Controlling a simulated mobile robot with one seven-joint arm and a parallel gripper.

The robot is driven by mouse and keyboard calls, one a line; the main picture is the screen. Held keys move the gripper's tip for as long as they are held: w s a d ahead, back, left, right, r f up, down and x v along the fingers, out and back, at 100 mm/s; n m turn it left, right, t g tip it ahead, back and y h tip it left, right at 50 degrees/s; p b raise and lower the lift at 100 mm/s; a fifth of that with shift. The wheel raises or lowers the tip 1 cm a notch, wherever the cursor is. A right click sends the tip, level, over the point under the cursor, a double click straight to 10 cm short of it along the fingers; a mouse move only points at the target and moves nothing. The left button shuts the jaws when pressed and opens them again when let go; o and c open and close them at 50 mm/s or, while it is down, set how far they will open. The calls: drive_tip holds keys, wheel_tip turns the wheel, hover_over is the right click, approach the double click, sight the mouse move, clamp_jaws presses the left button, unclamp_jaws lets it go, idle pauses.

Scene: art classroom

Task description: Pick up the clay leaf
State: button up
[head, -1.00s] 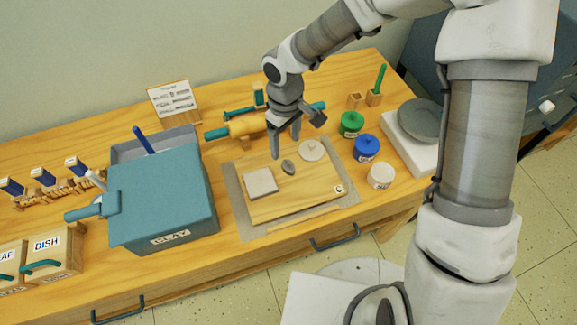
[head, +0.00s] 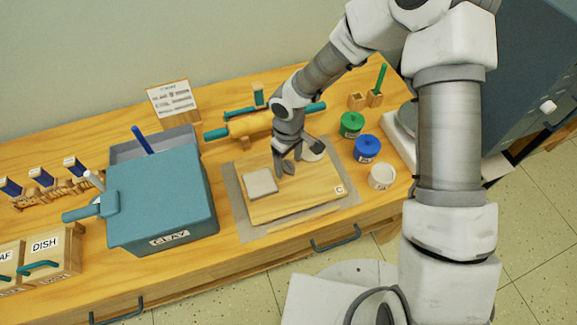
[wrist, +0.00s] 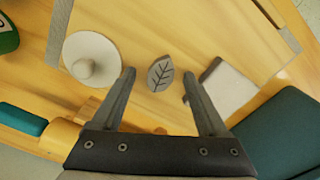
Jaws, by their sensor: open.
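The clay leaf (wrist: 160,74) is a small grey leaf shape with dark veins, lying flat in the wrist view. It lies on the wooden board (head: 310,197). My gripper (wrist: 158,72) is open, and in the wrist view the leaf shows between its two fingertips, apart from both. In the head view my gripper (head: 287,168) is low over the board and hides the leaf wholly or mostly. I cannot tell the exact height of the fingertips above the board.
A pale square slab (head: 261,183) and a round pale disc (head: 313,150) with a knob (wrist: 86,68) lie on the board, either side of my gripper. Green (head: 351,125), blue (head: 367,149) and white (head: 382,176) pots stand right. A teal clay bin (head: 160,200) stands left.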

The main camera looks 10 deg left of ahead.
clamp_jaws()
drive_tip(key=shift+r, duration=0.1)
idle(0.3)
